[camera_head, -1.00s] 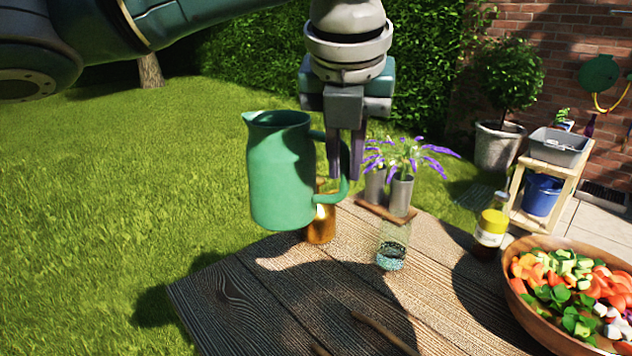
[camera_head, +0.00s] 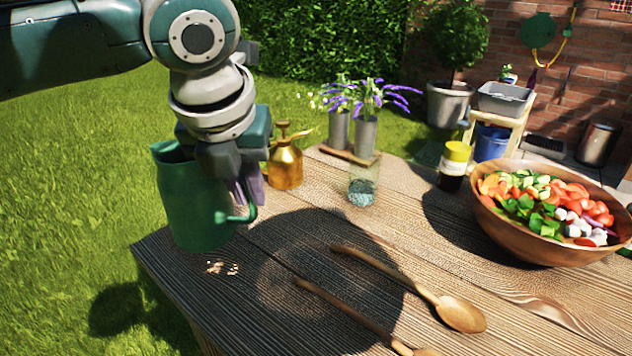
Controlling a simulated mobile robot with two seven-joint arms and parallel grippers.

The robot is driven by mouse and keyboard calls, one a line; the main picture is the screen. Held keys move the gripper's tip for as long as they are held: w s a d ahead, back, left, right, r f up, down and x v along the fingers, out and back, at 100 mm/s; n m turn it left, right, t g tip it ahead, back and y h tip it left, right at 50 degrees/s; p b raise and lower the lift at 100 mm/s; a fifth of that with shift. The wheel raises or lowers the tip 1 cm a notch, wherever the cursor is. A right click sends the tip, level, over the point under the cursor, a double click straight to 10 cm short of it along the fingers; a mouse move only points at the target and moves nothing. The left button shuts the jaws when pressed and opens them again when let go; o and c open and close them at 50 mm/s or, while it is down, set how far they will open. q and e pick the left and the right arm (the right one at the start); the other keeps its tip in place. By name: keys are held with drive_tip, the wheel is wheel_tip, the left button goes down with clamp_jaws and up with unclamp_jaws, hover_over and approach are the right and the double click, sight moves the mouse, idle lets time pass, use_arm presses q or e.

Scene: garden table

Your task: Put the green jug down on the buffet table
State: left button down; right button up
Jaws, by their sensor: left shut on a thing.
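The green jug (camera_head: 195,208) is upright at the left end of the wooden buffet table (camera_head: 290,240). My left gripper (camera_head: 246,190) is shut on the jug's handle side; the gripper body hides part of the jug's rim and the upper handle. The jug's bottom overlaps the table's left edge in the picture, and I cannot tell whether it touches the boards. My right gripper is not in view.
A brass sprayer (camera_head: 285,165), a flower holder (camera_head: 365,138) and a glass (camera_head: 362,188) stand behind. A yellow-capped bottle (camera_head: 454,165) and a salad bowl (camera_head: 535,235) are to the right. Wooden spoons (camera_head: 460,314) lie in front. Bare boards lie right of the jug.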

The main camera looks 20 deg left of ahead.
use_arm(q)
drive_tip(key=shift+f+b, duration=0.5)
drive_tip(key=shift+f, duration=2.25)
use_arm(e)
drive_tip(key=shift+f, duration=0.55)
use_arm(q)
drive_tip(key=shift+f, duration=0.15)
drive_tip(key=c, duration=0.9)
unclamp_jaws()
